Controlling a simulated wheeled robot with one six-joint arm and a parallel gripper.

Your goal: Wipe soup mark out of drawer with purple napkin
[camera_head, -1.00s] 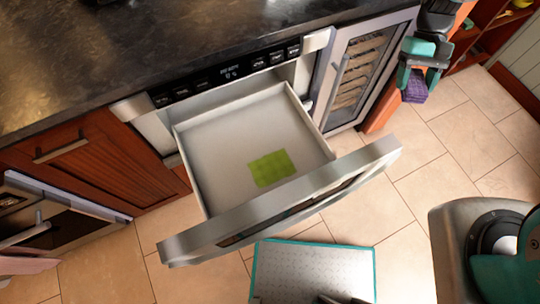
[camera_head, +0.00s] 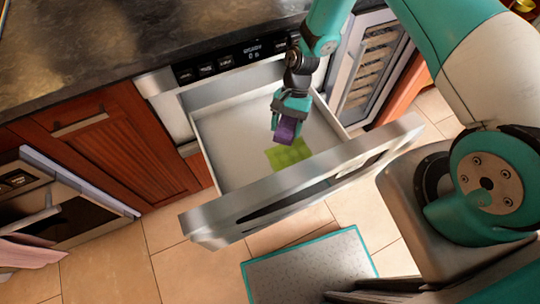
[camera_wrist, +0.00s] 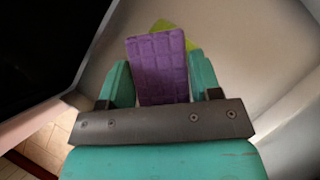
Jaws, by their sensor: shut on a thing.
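The microwave drawer (camera_head: 232,157) is pulled open, with a pale, flat floor. A green soup mark (camera_head: 289,155) lies on that floor towards the front right. My gripper (camera_head: 287,122) is over the inside of the drawer, shut on the purple napkin (camera_head: 286,131), just behind and above the mark. In the wrist view the napkin (camera_wrist: 158,66) sits folded between my teal fingers, and part of the green mark (camera_wrist: 190,38) shows beyond it. I cannot tell whether the napkin touches the drawer floor.
The drawer's thick steel front (camera_head: 300,190) stands as a raised edge nearest me. A dark countertop (camera_head: 110,45) overhangs behind. A wine cooler (camera_head: 372,65) is at the right, and a wooden cabinet (camera_head: 105,145) is at the left.

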